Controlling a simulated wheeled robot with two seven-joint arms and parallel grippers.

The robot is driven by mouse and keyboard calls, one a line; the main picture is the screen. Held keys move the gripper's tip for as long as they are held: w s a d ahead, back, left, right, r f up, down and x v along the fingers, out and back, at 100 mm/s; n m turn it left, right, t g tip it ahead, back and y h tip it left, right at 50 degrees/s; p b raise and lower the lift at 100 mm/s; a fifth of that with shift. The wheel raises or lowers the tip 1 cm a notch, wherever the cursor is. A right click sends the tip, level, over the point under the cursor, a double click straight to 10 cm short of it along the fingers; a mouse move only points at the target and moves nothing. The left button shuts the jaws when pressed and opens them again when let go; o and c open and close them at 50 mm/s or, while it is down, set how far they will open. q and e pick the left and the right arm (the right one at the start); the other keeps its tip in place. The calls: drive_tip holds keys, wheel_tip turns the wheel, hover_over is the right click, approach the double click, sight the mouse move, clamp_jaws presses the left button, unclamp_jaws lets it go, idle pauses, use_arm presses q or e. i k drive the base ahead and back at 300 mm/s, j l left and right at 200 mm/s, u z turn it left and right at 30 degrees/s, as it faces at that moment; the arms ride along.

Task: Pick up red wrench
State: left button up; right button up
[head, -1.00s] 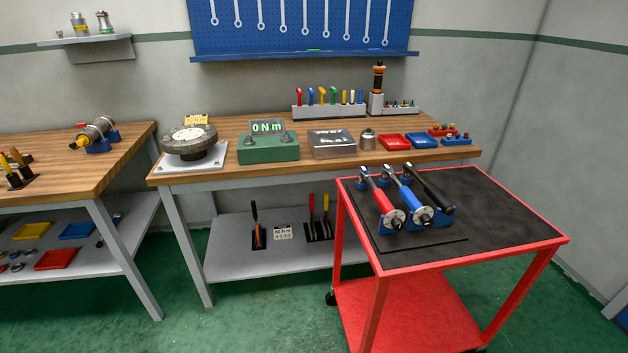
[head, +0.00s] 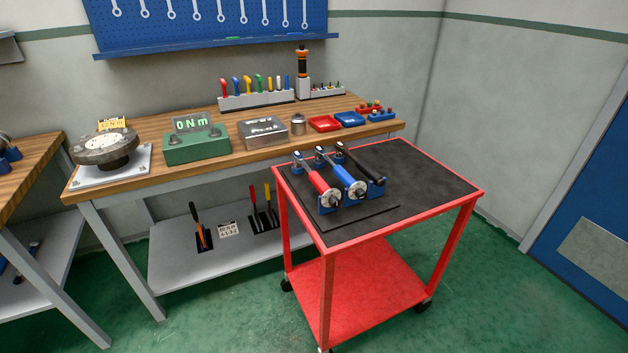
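The red wrench (head: 316,180) is a torque wrench with a red grip and a round metal end. It rests in a blue cradle on the black top of the red cart (head: 462,197), leftmost of three wrenches. A blue wrench (head: 343,176) lies right beside it, and a black wrench (head: 362,163) lies to the right of that. The red grip's end points toward the near side of the cart. Neither of my grippers shows in the head view.
The wooden workbench (head: 228,157) stands behind the cart, with a round dial device (head: 105,146), a green 0 Nm display box (head: 196,147) and small trays. The cart's right half is bare. Open green floor lies in front. A blue door (head: 590,215) is at the right.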

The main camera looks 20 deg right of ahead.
sight(298, 160)
drive_tip(key=i+j+z, duration=0.8)
drive_tip(key=j+z, duration=0.15)
drive_tip(key=i+j+z, duration=0.15)
drive_tip(key=j+z, duration=0.2)
drive_tip(key=j, duration=0.2)
